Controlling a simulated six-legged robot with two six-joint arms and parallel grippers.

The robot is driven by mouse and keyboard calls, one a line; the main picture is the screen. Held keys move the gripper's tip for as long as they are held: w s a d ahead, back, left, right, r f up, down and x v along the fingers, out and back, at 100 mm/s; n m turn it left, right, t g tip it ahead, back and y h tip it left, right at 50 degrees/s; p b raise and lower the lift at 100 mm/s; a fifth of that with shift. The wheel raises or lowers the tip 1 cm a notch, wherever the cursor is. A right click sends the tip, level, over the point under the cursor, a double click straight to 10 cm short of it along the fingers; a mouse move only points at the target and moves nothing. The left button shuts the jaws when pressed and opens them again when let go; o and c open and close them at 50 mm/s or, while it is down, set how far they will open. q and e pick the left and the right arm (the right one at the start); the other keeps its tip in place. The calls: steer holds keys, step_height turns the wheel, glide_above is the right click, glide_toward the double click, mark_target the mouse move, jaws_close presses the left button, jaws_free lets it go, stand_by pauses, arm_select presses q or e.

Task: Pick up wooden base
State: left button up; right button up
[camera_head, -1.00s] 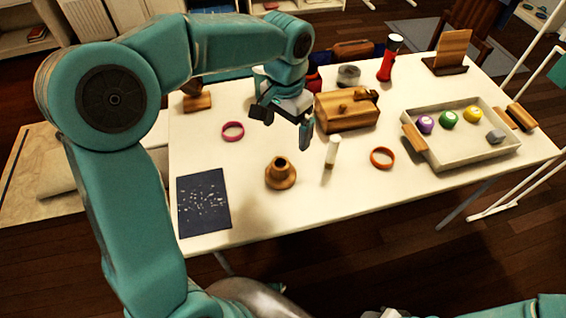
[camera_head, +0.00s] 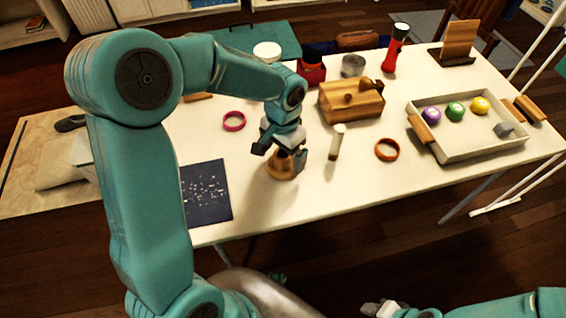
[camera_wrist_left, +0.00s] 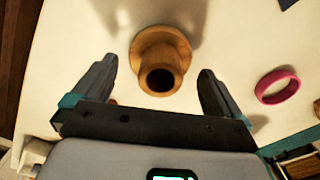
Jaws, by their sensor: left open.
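The wooden base (camera_head: 281,170) is a round brown piece with a wide foot and a narrower hollow neck. It stands upright on the white table, right of the dark speckled sheet. In the left wrist view the wooden base (camera_wrist_left: 160,57) shows its dark round hole, between and just ahead of the two fingers. My left gripper (camera_head: 280,157) is open and points down over the base, hiding part of it. In the left wrist view the open left gripper (camera_wrist_left: 155,80) has a finger on each side, apart from the base. At the bottom right, part of my right gripper (camera_head: 385,308) shows.
A pink ring (camera_head: 234,121) is behind left, a wooden box (camera_head: 351,103) behind right. A tray (camera_head: 470,150) with colored balls stands farther right. The dark sheet (camera_head: 206,192) lies left.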

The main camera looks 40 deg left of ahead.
arm_select(q)
step_height(320, 180, down, 3)
steer(key=shift+w+r, duration=0.1)
steer(key=shift+r, duration=0.05)
steer(key=c, duration=0.8)
steer(key=shift+r, duration=0.1)
steer(key=shift+c, duration=0.2)
